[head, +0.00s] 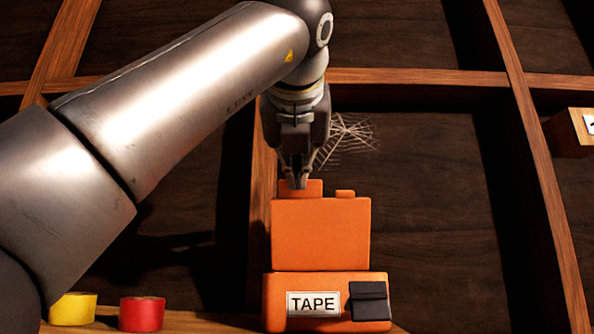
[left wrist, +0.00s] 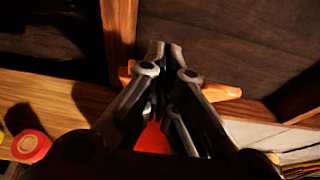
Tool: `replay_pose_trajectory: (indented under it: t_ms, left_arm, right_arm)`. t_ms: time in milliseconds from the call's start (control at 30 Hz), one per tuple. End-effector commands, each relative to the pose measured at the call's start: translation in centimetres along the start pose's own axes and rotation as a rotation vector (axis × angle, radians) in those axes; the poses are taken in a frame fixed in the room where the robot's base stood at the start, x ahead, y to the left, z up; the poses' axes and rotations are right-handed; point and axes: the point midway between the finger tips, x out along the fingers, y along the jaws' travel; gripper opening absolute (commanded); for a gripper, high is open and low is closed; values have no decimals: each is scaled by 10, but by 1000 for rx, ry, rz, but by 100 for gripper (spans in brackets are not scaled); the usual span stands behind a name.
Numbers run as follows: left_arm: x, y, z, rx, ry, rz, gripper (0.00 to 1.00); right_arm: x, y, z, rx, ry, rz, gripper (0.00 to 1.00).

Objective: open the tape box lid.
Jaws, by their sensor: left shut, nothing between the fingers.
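The orange tape box (head: 275,302) stands on a wooden shelf, with a white TAPE label (head: 313,304) and a dark latch (head: 370,301) on its front. Its orange lid (head: 320,235) stands raised, upright above the back of the box. My left gripper (head: 297,184) points down at the lid's top left edge, by a small orange tab. Its fingers are shut and empty, close to the lid; whether they touch it I cannot tell. In the left wrist view the shut fingers (left wrist: 165,60) hide much of the orange lid (left wrist: 224,92). My right gripper is not in view.
A yellow tape roll (head: 73,308) and a red tape roll (head: 142,314) sit on the shelf left of the box. Wooden studs and a dark wall rise behind, with a cobweb (head: 348,137). A wooden box (head: 568,132) is at far right.

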Motion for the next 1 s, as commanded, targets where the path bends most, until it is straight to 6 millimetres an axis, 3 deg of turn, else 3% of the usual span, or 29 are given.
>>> replay_pose_trajectory:
  t_ms: [300,1000]
  left_arm:
    - [2,-1,5,0,0,1,0]
    - [4,-1,9,1,-1,0,0]
  right_arm:
    - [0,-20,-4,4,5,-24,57]
    - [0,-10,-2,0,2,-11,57]
